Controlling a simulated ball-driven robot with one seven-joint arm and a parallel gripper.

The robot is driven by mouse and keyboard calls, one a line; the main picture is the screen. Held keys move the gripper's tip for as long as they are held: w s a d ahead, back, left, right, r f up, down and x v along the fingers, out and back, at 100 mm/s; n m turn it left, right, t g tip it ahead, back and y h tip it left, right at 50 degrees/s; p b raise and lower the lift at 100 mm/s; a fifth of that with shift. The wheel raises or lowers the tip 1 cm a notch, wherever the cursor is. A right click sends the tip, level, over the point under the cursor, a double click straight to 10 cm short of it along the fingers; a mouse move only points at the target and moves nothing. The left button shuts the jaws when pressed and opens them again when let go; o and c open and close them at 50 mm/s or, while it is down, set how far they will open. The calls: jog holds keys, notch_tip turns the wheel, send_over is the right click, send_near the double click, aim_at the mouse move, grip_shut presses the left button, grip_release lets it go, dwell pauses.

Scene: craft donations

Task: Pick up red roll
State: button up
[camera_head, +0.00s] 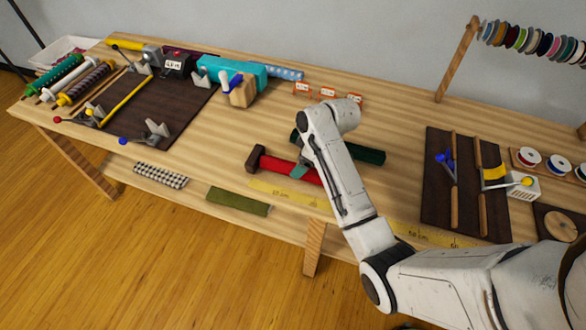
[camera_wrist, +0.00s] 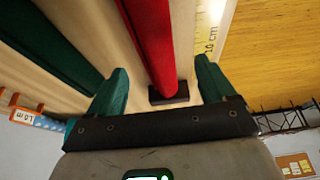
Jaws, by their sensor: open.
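The red roll (camera_head: 280,168) lies on the wooden table near its front edge, with a dark block (camera_head: 256,158) at its left end. My arm hides part of it in the head view. My gripper (camera_head: 300,171) is over the roll, one teal finger showing. In the wrist view, my gripper (camera_wrist: 161,66) is open, with its teal fingers apart. The red roll (camera_wrist: 150,35) runs between them in the picture, and the dark block (camera_wrist: 168,94) shows near the palm. Neither finger visibly touches the roll; the height gap cannot be told.
A dark green roll (camera_head: 368,154) lies close behind the red one, partly under my arm. A yellow measuring strip (camera_head: 285,193) runs along the front edge. Dark boards with tools lie left (camera_head: 165,112) and right (camera_head: 437,205). The table between the left board and red roll is mostly clear.

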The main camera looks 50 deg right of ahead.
aim_at(295, 165)
jog(key=shift+p+x, duration=0.5)
jog(key=shift+x, duration=2.25)
jog(key=shift+w+r, duration=0.1)
jog(key=c, duration=1.1)
jog(key=shift+c, duration=0.9)
jog(key=shift+r, duration=0.15)
